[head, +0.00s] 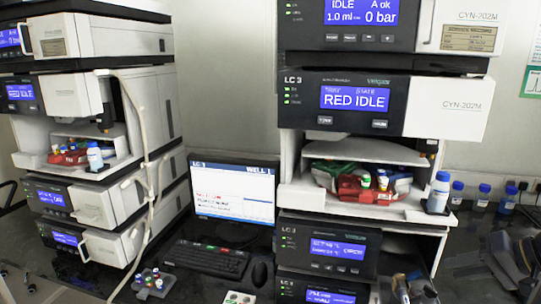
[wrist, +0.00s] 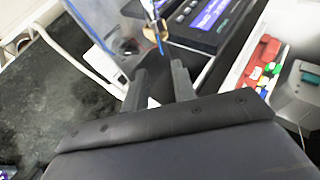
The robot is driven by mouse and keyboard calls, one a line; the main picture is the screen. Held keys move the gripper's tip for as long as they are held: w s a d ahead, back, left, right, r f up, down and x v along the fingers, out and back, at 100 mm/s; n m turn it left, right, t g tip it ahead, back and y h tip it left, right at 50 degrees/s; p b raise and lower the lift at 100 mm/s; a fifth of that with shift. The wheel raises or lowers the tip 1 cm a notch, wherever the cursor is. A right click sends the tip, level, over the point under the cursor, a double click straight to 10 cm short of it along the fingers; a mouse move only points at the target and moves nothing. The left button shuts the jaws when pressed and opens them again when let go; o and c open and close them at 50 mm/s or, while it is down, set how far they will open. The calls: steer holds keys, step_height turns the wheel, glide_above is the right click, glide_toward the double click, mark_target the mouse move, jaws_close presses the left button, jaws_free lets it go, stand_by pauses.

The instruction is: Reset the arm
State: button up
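My gripper (wrist: 159,72) shows in the wrist view, with its two dark fingers apart. I see nothing held between them. Past the fingertips are a blue-tipped thin part (wrist: 158,38) and a dark instrument panel with a lit blue display (wrist: 205,18). In the head view, dark jointed parts at the lower right may be my arm, but I cannot tell where the fingertips are.
Column stacks stand at left (head: 130,110) and right (head: 455,105). A monitor (head: 233,190) and keyboard (head: 208,259) stand between the stacks. More blue-capped bottles (head: 482,196) stand at right.

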mark_target(416, 277)
steer(key=x, duration=0.8)
steer(key=shift+w+a+p, duration=0.1)
steer(key=shift+a+p, duration=0.05)
steer(key=shift+p, duration=0.2)
steer(key=shift+w+a+p, duration=0.25)
steer(key=shift+p, duration=0.15)
steer(key=shift+a+r+n+g+h+p, duration=0.3)
steer(key=shift+h+p, duration=0.2)
steer(key=shift+h, duration=0.4)
steer(key=shift+a+f+h+p, duration=0.15)
steer(key=shift+h+p, duration=0.15)
steer(key=shift+h, duration=0.2)
steer(key=shift+w, duration=0.1)
steer(key=shift+a, duration=0.1)
